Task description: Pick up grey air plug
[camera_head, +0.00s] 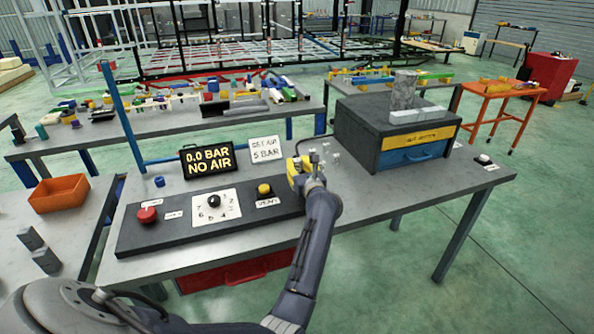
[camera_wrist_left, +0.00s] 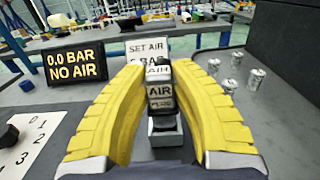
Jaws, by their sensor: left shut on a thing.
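The grey air plug (camera_wrist_left: 160,92), a dark grey piece with white AIR labels, stands upright between the two yellow fingers of my left gripper (camera_wrist_left: 160,85) in the left wrist view. The fingers are shut on it. A small light grey block-like base (camera_wrist_left: 166,138) shows just below the plug; I cannot tell whether they touch. In the head view my left gripper (camera_head: 303,172) is over the workbench, right of the yellow button, and largely hides the plug.
The workbench (camera_head: 400,200) carries a 0.0 BAR NO AIR display (camera_head: 208,160), a SET AIR 5 BAR sign (camera_head: 266,149), a control panel (camera_head: 140,230) and a dark toolbox (camera_head: 380,135) at right. Several small metal fittings (camera_wrist_left: 253,78) stand right of the gripper.

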